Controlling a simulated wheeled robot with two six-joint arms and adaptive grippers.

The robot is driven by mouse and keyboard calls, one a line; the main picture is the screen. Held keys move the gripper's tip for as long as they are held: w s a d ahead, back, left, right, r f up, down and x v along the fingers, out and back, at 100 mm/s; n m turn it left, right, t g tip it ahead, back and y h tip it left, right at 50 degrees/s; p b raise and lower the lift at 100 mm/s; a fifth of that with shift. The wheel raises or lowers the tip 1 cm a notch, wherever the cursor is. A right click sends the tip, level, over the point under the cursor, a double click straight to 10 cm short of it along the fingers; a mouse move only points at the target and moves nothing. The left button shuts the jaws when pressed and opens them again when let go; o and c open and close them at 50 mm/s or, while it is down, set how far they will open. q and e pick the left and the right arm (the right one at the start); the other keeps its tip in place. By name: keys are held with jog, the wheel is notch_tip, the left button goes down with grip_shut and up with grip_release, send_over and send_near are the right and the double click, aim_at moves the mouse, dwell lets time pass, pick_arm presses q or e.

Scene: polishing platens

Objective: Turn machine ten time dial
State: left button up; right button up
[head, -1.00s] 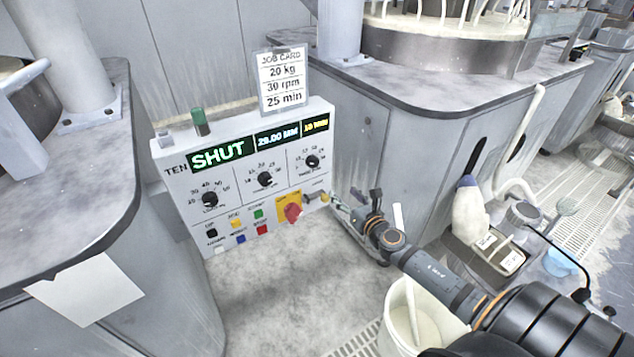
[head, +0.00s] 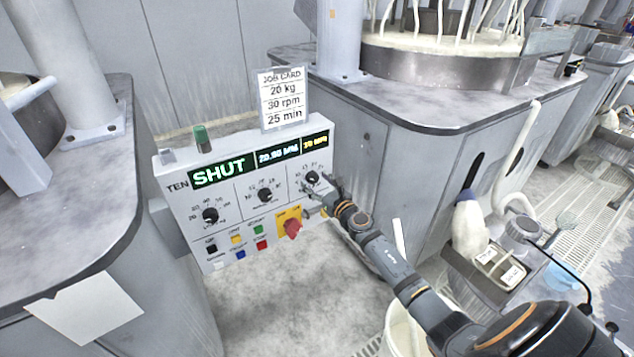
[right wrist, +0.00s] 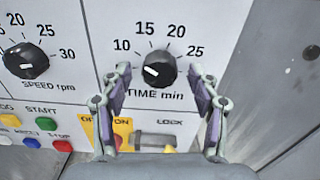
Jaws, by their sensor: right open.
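The time dial (head: 312,178) is a black knob at the upper right of machine ten's control panel (head: 222,222). In the right wrist view the dial (right wrist: 159,69) has a white pointer line aimed left, toward the 10 side of its scale. My right gripper (head: 318,190) is just below the dial. In the right wrist view my right gripper (right wrist: 160,88) is open, its fingers to the left and right below the dial, with nothing between them. The panel's display (head: 222,170) reads SHUT. The job card (head: 282,98) reads 20 kg, 30 rpm, 25 min.
The speed dial (right wrist: 26,61) is left of the time dial. A red switch on a yellow plate (head: 289,222) and coloured buttons are below. A lock latch (right wrist: 155,141) sits under the gripper. A white bucket (head: 400,325) stands beneath my right arm.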

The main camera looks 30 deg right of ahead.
jog(key=shift+c, duration=0.3)
jog(key=c, duration=1.1)
